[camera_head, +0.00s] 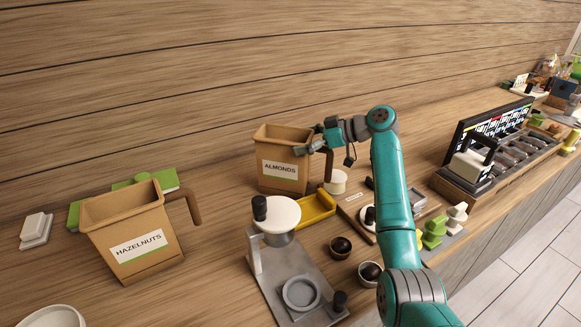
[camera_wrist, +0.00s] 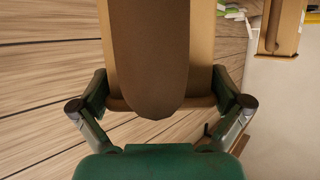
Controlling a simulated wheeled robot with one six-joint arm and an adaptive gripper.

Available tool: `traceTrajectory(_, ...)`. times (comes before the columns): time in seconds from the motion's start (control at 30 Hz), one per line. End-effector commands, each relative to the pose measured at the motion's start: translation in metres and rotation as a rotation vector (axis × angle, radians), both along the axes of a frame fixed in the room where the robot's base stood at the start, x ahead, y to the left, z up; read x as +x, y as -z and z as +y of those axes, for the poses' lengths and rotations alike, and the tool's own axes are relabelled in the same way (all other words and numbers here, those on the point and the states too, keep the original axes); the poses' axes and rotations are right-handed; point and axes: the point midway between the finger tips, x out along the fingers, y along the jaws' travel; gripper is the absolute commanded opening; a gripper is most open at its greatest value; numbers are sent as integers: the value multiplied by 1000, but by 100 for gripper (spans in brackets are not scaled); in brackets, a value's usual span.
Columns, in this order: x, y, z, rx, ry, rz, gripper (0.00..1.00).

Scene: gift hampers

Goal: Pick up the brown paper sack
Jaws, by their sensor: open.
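Two brown, open-topped containers with a side handle stand on the counter; I cannot make out a separate paper sack. The one labelled ALMONDS (camera_head: 277,151) is upright near the wall. The one labelled HAZELNUTS (camera_head: 118,236) is at the left. My gripper (camera_head: 314,148) is at the upper right of the ALMONDS container, by its handle (camera_head: 328,165). In the wrist view, my open gripper (camera_wrist: 160,85) has its fingers on either side of a tan body (camera_wrist: 202,50) and a darker brown strip (camera_wrist: 150,60) that looks like the handle. Contact is unclear.
A grey scale-like stand (camera_head: 280,285), a yellow tray (camera_head: 318,210) and dark-filled bowls (camera_head: 341,246) sit in front of the ALMONDS container. A white round pot (camera_head: 336,183) is close to its handle. A rack (camera_head: 490,150) stands at the right.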

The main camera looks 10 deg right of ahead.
Motion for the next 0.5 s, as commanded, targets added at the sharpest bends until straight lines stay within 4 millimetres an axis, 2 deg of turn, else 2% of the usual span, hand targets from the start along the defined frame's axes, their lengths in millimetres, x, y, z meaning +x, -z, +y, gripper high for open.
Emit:
traceTrajectory(0.17, 0, 0, 0, 0, 1, 0, 100)
traceTrajectory(0.5, 0, 0, 0, 0, 1, 0, 18)
